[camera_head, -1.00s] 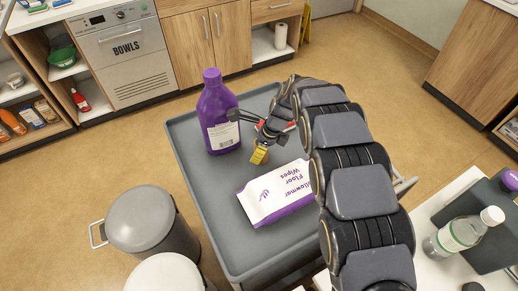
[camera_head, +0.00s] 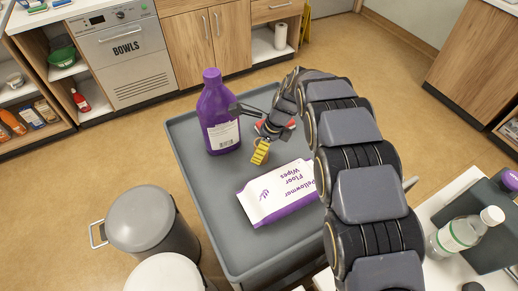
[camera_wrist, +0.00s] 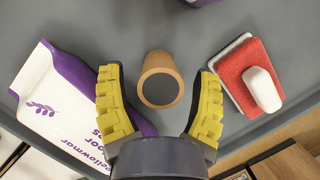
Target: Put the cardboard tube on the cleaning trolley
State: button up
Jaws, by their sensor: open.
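The cardboard tube (camera_wrist: 157,61) is brown and round, with its open end facing the wrist camera. It appears to stand upright on the grey top of the cleaning trolley (camera_wrist: 214,16), which also shows in the head view (camera_head: 222,235). My gripper (camera_wrist: 159,82) is open, with one yellow-padded finger on each side of the tube in the wrist view and a visible gap to each finger. In the head view my gripper (camera_head: 261,152) is low over the trolley, between the purple bottle and the wipes pack. I cannot make out the tube there.
A purple bottle (camera_head: 216,105) stands on the trolley at the back left. A white and purple wipes pack (camera_head: 272,195) lies in front. A red pad with a white block (camera_wrist: 262,88) lies right of the tube. Bins (camera_head: 145,218) stand on the floor at left.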

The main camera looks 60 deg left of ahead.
jog(key=v, duration=1)
jog(key=w+d+r+n+t+h, duration=0.1)
jog(key=w+d+r, duration=0.2)
jog(key=d, duration=0.6)
jog(key=w+d+r+n, duration=0.1)
jog(key=w+d+r, duration=0.15)
jog(key=d, duration=0.75)
jog(key=w+d+r+n+t+h, duration=0.1)
jog(key=w+d+r, duration=0.25)
jog(key=d, duration=0.55)
jog(key=s+d+n+g, duration=0.1)
jog(key=s+d+n, duration=0.5)
jog(key=s+d, duration=1.2)
jog(key=d, duration=0.3)
jog(key=shift+r+h, duration=0.35)
jog(key=shift+h, duration=0.05)
